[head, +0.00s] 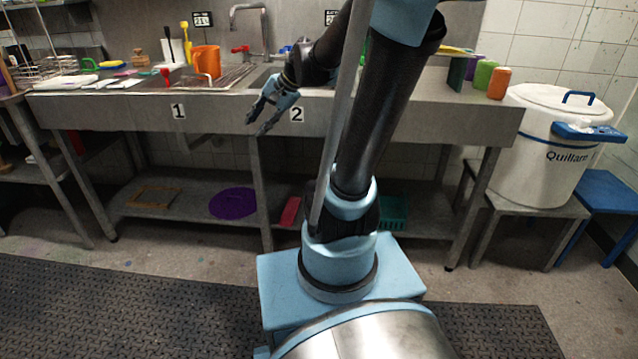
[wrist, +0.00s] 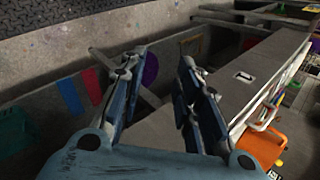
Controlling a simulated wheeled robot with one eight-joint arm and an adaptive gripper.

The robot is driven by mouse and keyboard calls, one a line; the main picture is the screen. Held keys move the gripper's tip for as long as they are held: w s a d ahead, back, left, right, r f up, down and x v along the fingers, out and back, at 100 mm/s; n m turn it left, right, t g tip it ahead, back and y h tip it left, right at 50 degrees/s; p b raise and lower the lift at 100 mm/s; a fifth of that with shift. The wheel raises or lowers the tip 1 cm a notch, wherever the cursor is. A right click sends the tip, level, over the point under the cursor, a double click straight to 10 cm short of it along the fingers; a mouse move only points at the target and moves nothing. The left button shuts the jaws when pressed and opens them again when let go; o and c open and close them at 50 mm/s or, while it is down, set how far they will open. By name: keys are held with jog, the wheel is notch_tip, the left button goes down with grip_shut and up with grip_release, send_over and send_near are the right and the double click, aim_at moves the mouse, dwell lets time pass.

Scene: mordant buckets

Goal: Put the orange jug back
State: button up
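The orange jug (head: 206,61) stands upright on the left part of the steel sink counter in the head view, behind the counter's front edge above the number 1 plate. It also shows in the wrist view as an orange shape (wrist: 263,148) with a pale handle-like bar near it, at the lower right. My gripper (head: 259,119) is in front of the counter's front edge, right of the jug and apart from it. In the wrist view its two fingers (wrist: 160,85) are spread with nothing between them.
A white lidded bucket (head: 545,150) stands on a stool at right. The lower shelf holds a purple disc (head: 233,203).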

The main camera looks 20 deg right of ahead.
jog(key=s+d+f+n+h, duration=0.3)
jog(key=s+d+f, duration=0.3)
jog(key=s, duration=0.3)
jog(key=s+d+f+n+g+h, duration=0.1)
jog(key=s+d+f+n+h, duration=0.2)
jog(key=s, duration=0.6)
jog(key=d+f+n, duration=0.2)
jog(key=d+f, duration=0.1)
jog(key=d, duration=0.1)
jog(key=shift+s+d+g+h, duration=0.25)
jog(key=shift+d+g+h, duration=0.05)
jog(key=shift+h, duration=0.1)
jog(key=shift+w+f, duration=0.15)
jog(key=shift+w, duration=0.3)
